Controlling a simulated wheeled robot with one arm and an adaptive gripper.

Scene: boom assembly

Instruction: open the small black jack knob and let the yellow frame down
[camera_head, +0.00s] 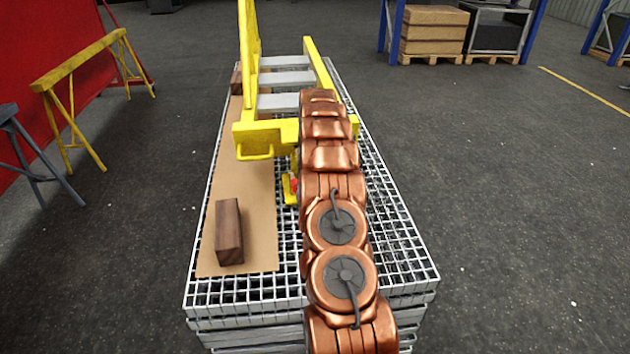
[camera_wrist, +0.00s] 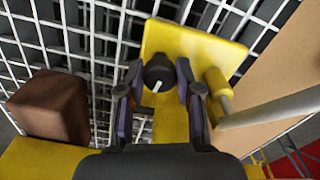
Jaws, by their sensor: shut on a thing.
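In the wrist view, the small black jack knob (camera_wrist: 158,68) with a white mark sits on a yellow jack body (camera_wrist: 195,48). My gripper (camera_wrist: 159,84) is shut on the knob, one finger on each side. A yellow cylinder with a grey rod (camera_wrist: 240,117) lies just right of it. In the head view, the yellow frame (camera_head: 262,138) with grey crosspieces rests over the far half of the grating table. Part of the yellow jack with a red detail (camera_head: 290,188) shows beside my arm. My arm hides the gripper and knob there.
A dark wooden block (camera_head: 229,232) lies on the brown board (camera_head: 255,255) on the grating table (camera_head: 410,265). A brown block (camera_wrist: 50,105) is left of my gripper in the wrist view. A yellow trestle (camera_head: 80,65) stands at left.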

